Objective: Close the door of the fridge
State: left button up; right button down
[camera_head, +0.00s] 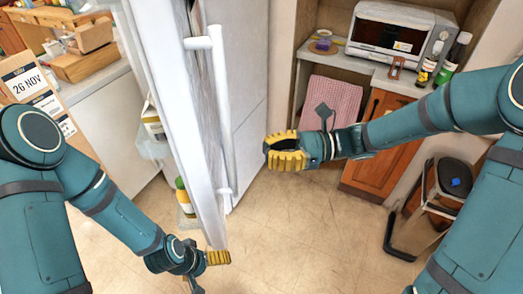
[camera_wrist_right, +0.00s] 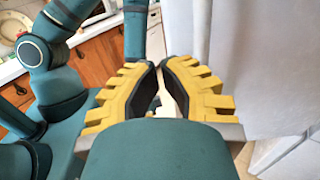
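The white fridge door (camera_head: 179,104) stands open in the head view, seen nearly edge-on. Its long white handle (camera_head: 225,120) is on the right side. Bottles and packages show along the door's left side, partly hidden. My right gripper (camera_head: 270,149) is to the right of the handle, apart from it. In the right wrist view its yellow fingers (camera_wrist_right: 158,68) curve inward with their tips almost together, and nothing is held. My left gripper (camera_head: 228,257) is low, by the door's bottom end. Its finger opening is not clear, nor whether it touches the door.
A wooden cabinet (camera_head: 376,150) with a white toaster oven (camera_head: 385,35), bottles and a pink towel (camera_head: 333,98) stands at the right. A step stool (camera_head: 447,185) is beside it. A counter (camera_head: 90,85) is at the left. The tiled floor (camera_head: 300,235) in front is clear.

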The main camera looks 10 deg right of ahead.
jog(key=a+b, duration=0.2)
jog(key=a, duration=0.9)
jog(key=shift+a, duration=0.35)
jog(key=shift+a+f, duration=0.1)
